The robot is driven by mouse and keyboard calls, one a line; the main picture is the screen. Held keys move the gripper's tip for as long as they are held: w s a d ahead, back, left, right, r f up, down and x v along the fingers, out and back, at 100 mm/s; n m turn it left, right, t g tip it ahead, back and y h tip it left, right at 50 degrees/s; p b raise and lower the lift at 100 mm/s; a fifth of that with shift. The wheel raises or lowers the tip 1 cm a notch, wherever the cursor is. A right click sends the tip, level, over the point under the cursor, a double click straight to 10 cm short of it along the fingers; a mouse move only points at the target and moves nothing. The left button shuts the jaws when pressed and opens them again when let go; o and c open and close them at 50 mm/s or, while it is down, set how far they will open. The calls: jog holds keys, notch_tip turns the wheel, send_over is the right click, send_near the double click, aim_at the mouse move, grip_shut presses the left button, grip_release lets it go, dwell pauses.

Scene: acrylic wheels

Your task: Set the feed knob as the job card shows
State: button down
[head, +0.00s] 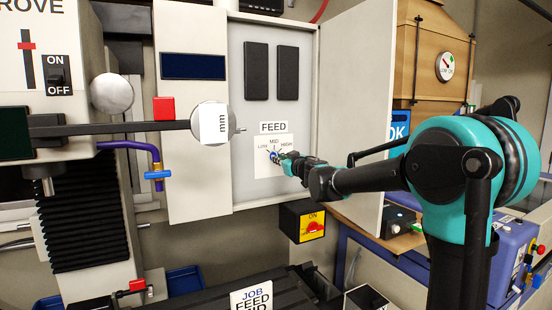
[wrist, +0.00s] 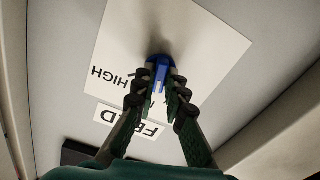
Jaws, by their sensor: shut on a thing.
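The blue feed knob (head: 273,156) sits on a white plate (head: 262,170) marked LOW, MID and HIGH, under a FEED label (head: 273,127). My gripper (head: 279,157) reaches in from the right with its fingers on the knob. In the wrist view my gripper (wrist: 157,88) is closed around the knob (wrist: 159,72), one finger on each side. A pale line on the knob runs down the picture, towards the FEED label side; the fingers hide the mark it meets. The job card (head: 252,298) at the bottom reads JOB, FEED and a partly cut-off word ending in "ID".
An open cabinet door (head: 352,110) stands just right of the panel, behind my arm. A yellow box with a red ON switch (head: 313,227) is below. Two black blocks (head: 257,70) sit above the label.

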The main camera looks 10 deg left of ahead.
jog(key=shift+m, duration=1.5)
jog(key=c, duration=1.4)
grip_release()
jog(key=shift+c, duration=0.2)
jog(key=v, duration=0.7)
